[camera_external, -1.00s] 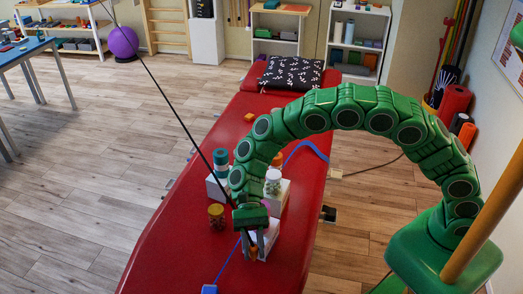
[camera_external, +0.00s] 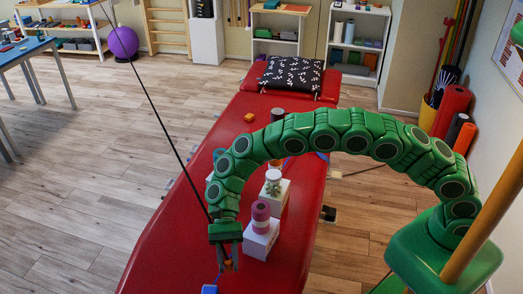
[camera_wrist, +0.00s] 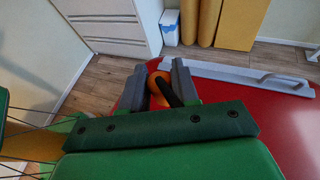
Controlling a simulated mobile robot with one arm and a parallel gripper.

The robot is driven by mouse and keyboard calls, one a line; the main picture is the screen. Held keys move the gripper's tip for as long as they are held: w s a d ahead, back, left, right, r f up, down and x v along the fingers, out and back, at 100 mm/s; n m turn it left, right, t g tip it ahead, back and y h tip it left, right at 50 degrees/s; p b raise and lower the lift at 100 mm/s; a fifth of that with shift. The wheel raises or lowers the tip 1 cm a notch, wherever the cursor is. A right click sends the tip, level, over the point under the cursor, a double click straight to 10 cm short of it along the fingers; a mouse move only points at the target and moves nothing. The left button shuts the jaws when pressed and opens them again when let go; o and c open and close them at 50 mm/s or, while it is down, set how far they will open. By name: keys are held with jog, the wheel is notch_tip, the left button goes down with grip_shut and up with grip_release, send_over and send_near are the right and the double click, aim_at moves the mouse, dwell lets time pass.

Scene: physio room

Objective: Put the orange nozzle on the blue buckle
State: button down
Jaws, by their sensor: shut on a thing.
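My gripper (camera_external: 227,260) is shut on the orange nozzle (camera_external: 228,266) and holds it low near the front of the red table. In the wrist view, the nozzle (camera_wrist: 154,66), orange with a black part, sits between the grey fingers of my gripper (camera_wrist: 158,82). The blue buckle (camera_external: 209,289) lies on the red table at the bottom edge of the external view, just left of and nearer the camera than the nozzle. The nozzle appears apart from it. I cannot make out the buckle in the wrist view.
The red table (camera_external: 180,240) carries a pink roll (camera_external: 261,212) on a white box (camera_external: 260,241), close right of my gripper. A white-lidded jar (camera_external: 273,182) stands on another box behind. An orange block (camera_external: 249,117) lies farther back.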

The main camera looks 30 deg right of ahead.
jog(key=shift+w+a+f, duration=0.45)
jog(key=shift+a+f, duration=0.55)
jog(key=shift+w+a+f, duration=0.45)
jog(key=shift+a+f, duration=0.55)
jog(key=shift+f, duration=0.05)
jog(key=shift+w+a+f, duration=0.45)
jog(key=shift+a+f, duration=0.55)
jog(key=shift+a+f, duration=0.2)
jog(key=shift+f, duration=1.6)
jog(key=shift+f, duration=0.15)
jog(key=c, duration=0.8)
grip_release()
jog(key=shift+c, duration=0.2)
